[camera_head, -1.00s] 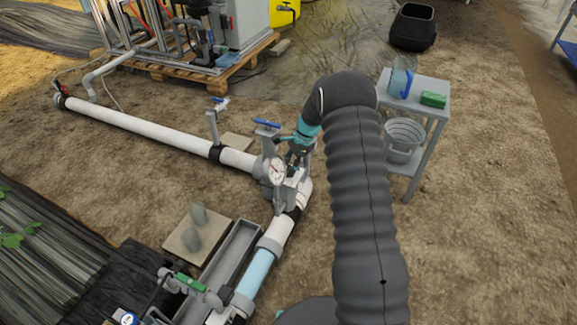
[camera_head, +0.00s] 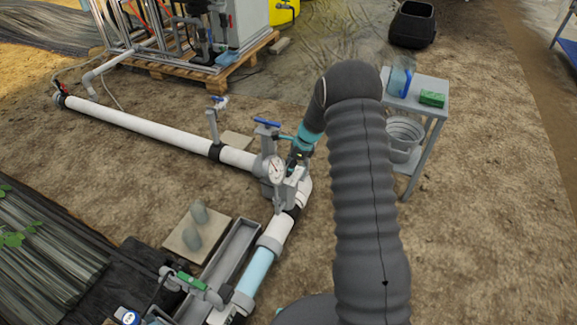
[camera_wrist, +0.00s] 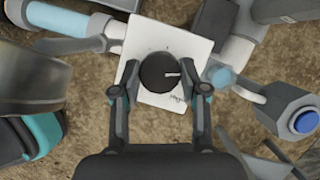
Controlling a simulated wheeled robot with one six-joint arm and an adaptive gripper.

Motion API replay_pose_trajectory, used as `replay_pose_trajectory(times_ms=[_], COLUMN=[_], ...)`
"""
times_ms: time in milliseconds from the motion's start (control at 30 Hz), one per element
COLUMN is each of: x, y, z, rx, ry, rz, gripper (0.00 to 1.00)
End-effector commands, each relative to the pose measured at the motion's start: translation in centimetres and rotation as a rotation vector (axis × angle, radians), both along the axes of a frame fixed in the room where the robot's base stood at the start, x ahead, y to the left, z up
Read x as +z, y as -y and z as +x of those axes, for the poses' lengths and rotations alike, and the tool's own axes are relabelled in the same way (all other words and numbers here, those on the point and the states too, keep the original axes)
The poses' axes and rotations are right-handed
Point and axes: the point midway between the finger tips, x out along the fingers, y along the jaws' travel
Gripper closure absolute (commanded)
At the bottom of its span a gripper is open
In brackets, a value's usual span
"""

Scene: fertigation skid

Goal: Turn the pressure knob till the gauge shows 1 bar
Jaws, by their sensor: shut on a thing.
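The black pressure knob (camera_wrist: 159,72) with a pale pointer line sits on a white plate (camera_wrist: 148,38) in the wrist view. My gripper (camera_wrist: 160,88) has one finger on each side of the knob and is shut on it. In the head view my gripper (camera_head: 297,160) is at the pipe corner, partly hidden by the arm, and the knob is hard to make out. The round white gauge (camera_head: 276,170) stands just left of it on the pipe. Its dark needle shows, but the scale is too small to read.
A valve with a blue handle (camera_head: 267,123) rises close behind the gauge. A white pipe (camera_head: 140,123) runs to the back left. A grey side table (camera_head: 425,110) with a jug (camera_head: 399,82) and green sponge (camera_head: 432,98) stands right of my arm. Bare soil lies between.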

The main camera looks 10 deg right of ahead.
Motion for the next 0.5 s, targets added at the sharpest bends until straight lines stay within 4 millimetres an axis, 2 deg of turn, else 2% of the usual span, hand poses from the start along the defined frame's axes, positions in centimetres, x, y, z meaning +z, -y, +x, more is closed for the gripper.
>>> replay_pose_trajectory(times_ms=[233, 267, 300, 367, 500], x=[0.05, 0.06, 0.05, 0.04, 0.03], y=[-0.14, -0.15, -0.14, -0.1, 0.08], z=[0.17, 0.17, 0.17, 0.14, 0.09], rx=[0.001, 0.001, 0.001, 0.0, -0.002], ry=[0.004, 0.004, 0.004, 0.003, 0.003], rz=[0.0, 0.0, 0.0, 0.0, 0.0], gripper=[0.91, 0.54, 0.44, 0.31, 0.31])
